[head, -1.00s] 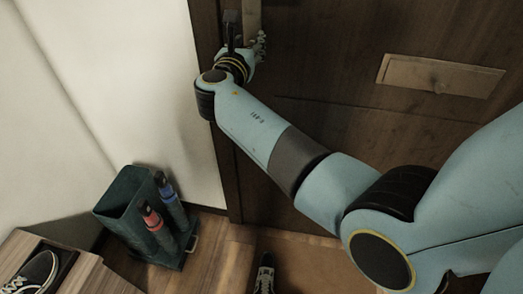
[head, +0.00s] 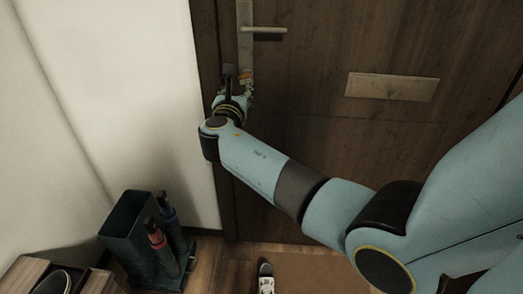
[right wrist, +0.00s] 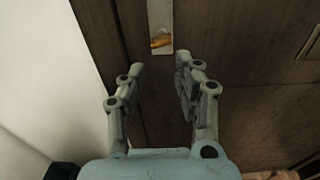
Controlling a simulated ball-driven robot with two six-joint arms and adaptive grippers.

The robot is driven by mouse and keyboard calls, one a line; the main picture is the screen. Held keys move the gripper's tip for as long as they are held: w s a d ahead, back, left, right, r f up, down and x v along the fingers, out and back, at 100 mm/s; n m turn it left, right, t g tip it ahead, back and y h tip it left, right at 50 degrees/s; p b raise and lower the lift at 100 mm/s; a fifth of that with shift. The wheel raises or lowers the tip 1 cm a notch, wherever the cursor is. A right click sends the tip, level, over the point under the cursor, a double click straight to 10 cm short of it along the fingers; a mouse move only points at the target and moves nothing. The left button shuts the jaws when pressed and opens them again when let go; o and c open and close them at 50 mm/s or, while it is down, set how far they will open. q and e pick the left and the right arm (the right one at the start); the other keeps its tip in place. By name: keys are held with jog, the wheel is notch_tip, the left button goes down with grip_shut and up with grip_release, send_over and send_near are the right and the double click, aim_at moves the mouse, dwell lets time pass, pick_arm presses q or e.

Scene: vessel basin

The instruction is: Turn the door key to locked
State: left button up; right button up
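The brass-coloured door key (right wrist: 161,41) sits at the lower part of the metal lock plate (right wrist: 160,15) on the dark wooden door. It looks turned close to sideways, tilted slightly. In the head view only a small bit of the key (head: 244,76) shows, just above my right gripper (head: 248,93). In the right wrist view my right gripper (right wrist: 161,66) is open, its two fingers apart with nothing between them. The fingertips are just below the key and plate in the picture; I cannot tell the remaining depth. My left gripper is not in view.
A door handle (head: 268,30) sticks out above the key. A letter plate (head: 392,87) is on the door to the right. A white wall (head: 150,90) stands close on the left. Below are an umbrella stand (head: 128,225) with umbrellas and a shoe (head: 266,278).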

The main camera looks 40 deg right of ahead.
jog(key=s+a+f+m+g+y, duration=0.1)
jog(key=s+f, duration=0.3)
jog(key=f, duration=0.5)
jog(key=s+a+f+m+g+y, duration=0.1)
jog(key=s+f, duration=0.4)
jog(key=f, duration=0.5)
jog(key=s+a+f+m+g+y, duration=0.1)
jog(key=s+f+m+y, duration=0.3)
jog(key=f, duration=0.6)
jog(key=shift+s+m+g+b, duration=0.3)
jog(key=shift+m+g+b, duration=0.2)
jog(key=shift+g, duration=0.3)
jog(key=shift+a, duration=0.1)
